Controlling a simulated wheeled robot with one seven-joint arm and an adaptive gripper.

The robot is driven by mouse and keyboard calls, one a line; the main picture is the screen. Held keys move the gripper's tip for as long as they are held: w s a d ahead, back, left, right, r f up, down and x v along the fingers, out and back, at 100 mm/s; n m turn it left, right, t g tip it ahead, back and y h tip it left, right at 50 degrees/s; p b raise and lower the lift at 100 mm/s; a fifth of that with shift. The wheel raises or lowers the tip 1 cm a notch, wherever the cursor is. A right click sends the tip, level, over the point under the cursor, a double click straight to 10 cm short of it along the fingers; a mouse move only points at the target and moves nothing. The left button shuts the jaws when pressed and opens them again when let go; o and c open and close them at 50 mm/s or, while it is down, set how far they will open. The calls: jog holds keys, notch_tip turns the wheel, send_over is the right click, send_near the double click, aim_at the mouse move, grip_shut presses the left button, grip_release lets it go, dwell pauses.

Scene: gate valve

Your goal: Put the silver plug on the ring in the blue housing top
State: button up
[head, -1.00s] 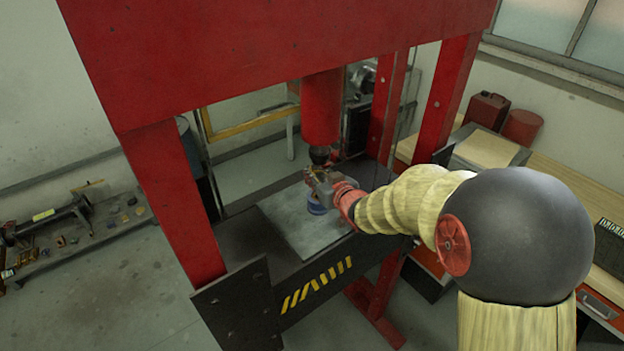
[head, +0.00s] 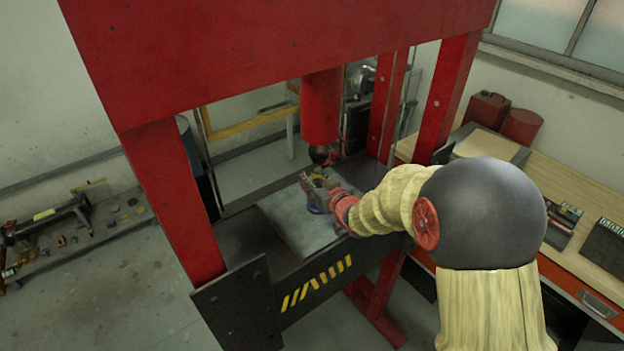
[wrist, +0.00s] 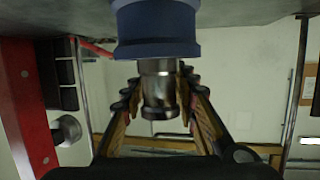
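The blue housing (wrist: 155,28) stands on the grey press plate. It fills the top middle of the wrist view, which looks upside down, and shows small in the head view (head: 317,201). The silver plug (wrist: 160,88) is in line with the housing's top end and appears to meet it, upright. The ring is hidden. My gripper (wrist: 160,76) has one finger on each side of the plug, tips close to its sides. I cannot tell whether the tips touch it. In the head view my gripper (head: 318,181) is just above the housing.
The red press ram (head: 320,110) hangs close above my gripper. Red press posts (head: 170,190) stand on both sides, and the grey plate (head: 285,217) is bare around the housing. A wooden bench (head: 590,190) stands at the right.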

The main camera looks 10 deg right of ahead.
jog(key=shift+o, duration=1.4)
jog(key=s+d+r+m+g+h, duration=0.1)
jog(key=s+d+r, duration=0.15)
jog(key=s, duration=0.45)
jog(key=s+d+r+g+h, duration=0.1)
jog(key=s+d+r+h, duration=0.1)
jog(key=s+r, duration=0.3)
jog(key=s+d+r+m+g+h, duration=0.1)
jog(key=s+d+r, duration=0.1)
jog(key=s, duration=0.6)
jog(key=s+a+g, duration=0.3)
jog(key=s, duration=0.7)
jog(key=s+a+r+g+y, duration=0.1)
jog(key=s+a+g, duration=0.1)
jog(key=s, duration=0.8)
jog(key=shift+s+a+r+g, duration=0.3)
jog(key=shift+a+g, duration=0.1)
jog(key=shift+a, duration=0.2)
jog(key=shift+f, duration=0.15)
